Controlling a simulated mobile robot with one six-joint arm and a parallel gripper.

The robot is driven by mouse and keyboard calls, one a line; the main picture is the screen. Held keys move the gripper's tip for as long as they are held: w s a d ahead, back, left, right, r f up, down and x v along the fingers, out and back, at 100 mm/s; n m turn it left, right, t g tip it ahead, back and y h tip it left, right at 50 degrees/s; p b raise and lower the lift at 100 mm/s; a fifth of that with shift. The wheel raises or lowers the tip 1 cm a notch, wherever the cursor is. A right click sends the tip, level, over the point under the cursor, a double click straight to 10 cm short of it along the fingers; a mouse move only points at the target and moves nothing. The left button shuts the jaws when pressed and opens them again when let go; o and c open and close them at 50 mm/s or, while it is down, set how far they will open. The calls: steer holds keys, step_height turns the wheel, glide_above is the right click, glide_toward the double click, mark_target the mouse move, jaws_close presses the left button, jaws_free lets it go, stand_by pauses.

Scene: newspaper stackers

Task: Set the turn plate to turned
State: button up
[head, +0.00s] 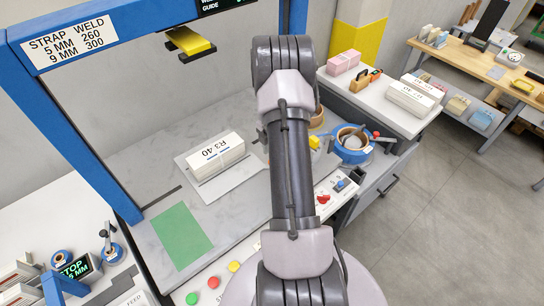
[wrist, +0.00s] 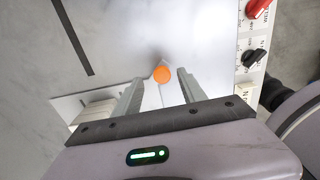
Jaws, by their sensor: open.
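The turn plate (head: 203,191) is a flat pale grey plate on the grey work table, set at an angle. A white bundle (head: 215,155) marked R3 40 lies on it. In the wrist view, the plate (wrist: 62,103) shows at lower left, with part of the bundle (wrist: 92,115). My gripper (wrist: 160,77) is open. A round orange knob (wrist: 162,74) appears between its fingertips, with space on both sides; I cannot tell its height against the fingers. My arm hides the gripper and this knob in the head view.
A blue strap frame (head: 75,135) stands at the left. A control strip with knobs (head: 323,199) runs along the table's near right edge. A blue tape reel (head: 352,143) sits right of my arm. A green mat (head: 181,237) lies flat at the front left.

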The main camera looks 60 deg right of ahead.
step_height(320, 180, up, 15)
steer(key=p, duration=0.2)
steer(key=shift+p, duration=0.35)
